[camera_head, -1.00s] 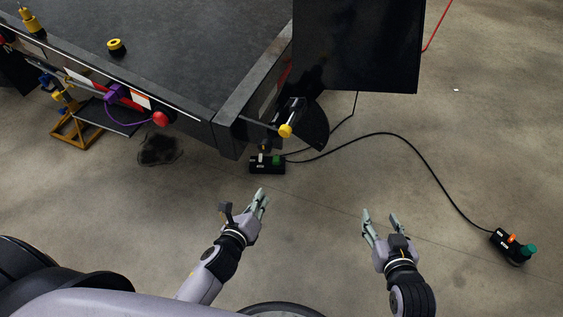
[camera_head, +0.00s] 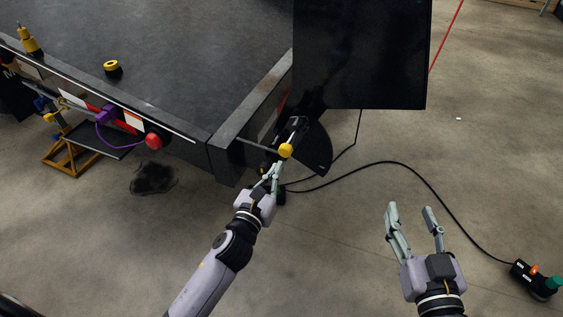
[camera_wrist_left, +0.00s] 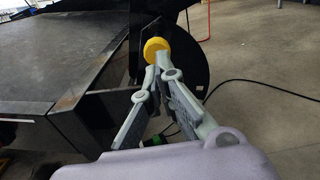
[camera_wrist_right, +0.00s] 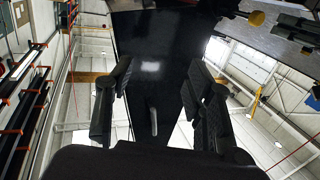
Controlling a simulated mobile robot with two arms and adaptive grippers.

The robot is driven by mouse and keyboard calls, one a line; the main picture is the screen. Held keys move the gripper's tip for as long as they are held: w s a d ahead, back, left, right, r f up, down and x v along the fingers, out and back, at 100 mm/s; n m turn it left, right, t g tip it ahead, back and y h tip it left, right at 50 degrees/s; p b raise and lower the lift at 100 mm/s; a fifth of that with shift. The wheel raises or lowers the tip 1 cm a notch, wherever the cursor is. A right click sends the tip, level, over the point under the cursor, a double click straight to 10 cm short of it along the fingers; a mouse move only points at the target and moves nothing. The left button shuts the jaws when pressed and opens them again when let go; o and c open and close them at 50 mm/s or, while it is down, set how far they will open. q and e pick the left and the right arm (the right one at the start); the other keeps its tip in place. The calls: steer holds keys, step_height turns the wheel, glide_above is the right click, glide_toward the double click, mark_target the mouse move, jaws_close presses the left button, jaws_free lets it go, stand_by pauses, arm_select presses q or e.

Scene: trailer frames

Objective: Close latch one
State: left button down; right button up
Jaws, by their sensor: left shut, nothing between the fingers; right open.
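The latch at the trailer's corner shows a dark handle with a yellow knob (camera_head: 286,151), beside the black panel. The knob also shows in the left wrist view (camera_wrist_left: 153,47). My left gripper (camera_head: 275,166) is shut and empty, with its fingertips close below the knob. In the left wrist view its fingertips (camera_wrist_left: 157,62) overlap the knob's lower edge; I cannot tell whether they touch it. My right gripper (camera_head: 410,208) is open and empty over the floor at the right. Its open fingers also show in the right wrist view (camera_wrist_right: 160,85).
The trailer bed (camera_head: 190,60) has a raised edge at its corner. A large black panel (camera_head: 360,55) stands at that corner. A black cable runs over the floor to a control box (camera_head: 535,280). A red button (camera_head: 154,141) sits on the trailer's side. The floor at the right is mostly clear.

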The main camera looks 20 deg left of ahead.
mark_target(285, 154)
arm_select(q)
steer(key=w, duration=0.3)
steer(key=shift+w+d+b, duration=0.2)
steer(key=shift+w+b, duration=0.2)
steer(key=shift+w, duration=0.3)
arm_select(e)
steer(key=shift+a+r+t+y, duration=0.2)
steer(key=shift+r+t, duration=0.45)
steer(key=shift+r, duration=0.5)
steer(key=shift+a+r+t+y, duration=0.1)
steer(key=shift+r+t+y, duration=0.2)
steer(key=shift+r+t, duration=0.6)
steer(key=shift+r+g, duration=0.2)
steer(key=shift+g, duration=0.05)
arm_select(q)
steer(key=w, duration=0.4)
steer(key=shift+w+d, duration=0.2)
steer(key=shift+d, duration=0.15)
steer(key=shift+s, duration=0.1)
arm_select(e)
steer(key=shift+s+r, duration=0.15)
steer(key=shift+r, duration=0.25)
arm_select(q)
steer(key=shift+s+a+f, duration=0.1)
